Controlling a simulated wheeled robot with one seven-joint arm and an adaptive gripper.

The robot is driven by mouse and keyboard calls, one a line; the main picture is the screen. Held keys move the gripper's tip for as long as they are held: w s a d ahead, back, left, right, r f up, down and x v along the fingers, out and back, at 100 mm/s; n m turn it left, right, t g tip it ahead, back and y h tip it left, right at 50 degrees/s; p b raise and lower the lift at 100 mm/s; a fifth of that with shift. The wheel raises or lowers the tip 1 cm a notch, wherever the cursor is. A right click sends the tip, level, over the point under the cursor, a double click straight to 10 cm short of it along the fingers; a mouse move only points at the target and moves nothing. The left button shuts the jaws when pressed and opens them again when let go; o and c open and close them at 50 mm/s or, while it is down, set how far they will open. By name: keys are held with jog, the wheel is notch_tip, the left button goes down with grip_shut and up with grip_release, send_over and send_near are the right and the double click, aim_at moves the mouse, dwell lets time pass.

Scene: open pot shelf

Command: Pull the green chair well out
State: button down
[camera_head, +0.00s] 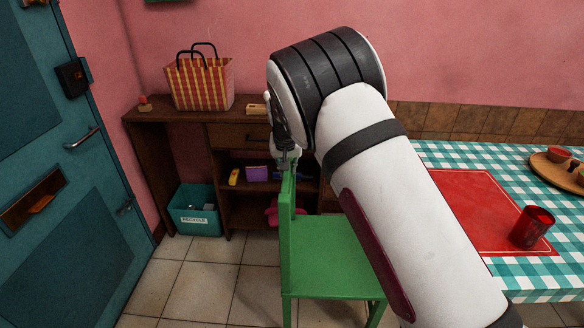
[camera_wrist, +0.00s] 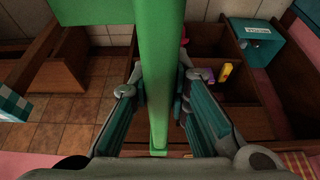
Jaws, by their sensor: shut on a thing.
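The green chair (camera_head: 325,255) stands on the tiled floor in the middle of the head view, with its backrest on the left and its seat towards the table. The table (camera_head: 450,166) with a checked cloth is to the right, and my arm hides part of the chair. My gripper (camera_head: 287,165) is at the top of the backrest. In the wrist view the green backrest rail (camera_wrist: 160,75) runs between the two fingers of my gripper (camera_wrist: 160,100), which are shut on it from both sides.
A wooden shelf unit (camera_head: 180,130) with a striped bag (camera_head: 200,82) stands against the pink wall. A teal door (camera_head: 50,170) is at the left. A red cup (camera_head: 532,227) stands on the table. Floor left of the chair is clear.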

jog(key=shift+a, duration=0.45)
jog(key=c, duration=1.5)
grip_release()
jog(key=shift+d, duration=0.1)
jog(key=shift+s+r, duration=0.1)
jog(key=shift+r, duration=0.2)
jog(key=v, duration=1.1)
jog(key=shift+s+r, duration=0.15)
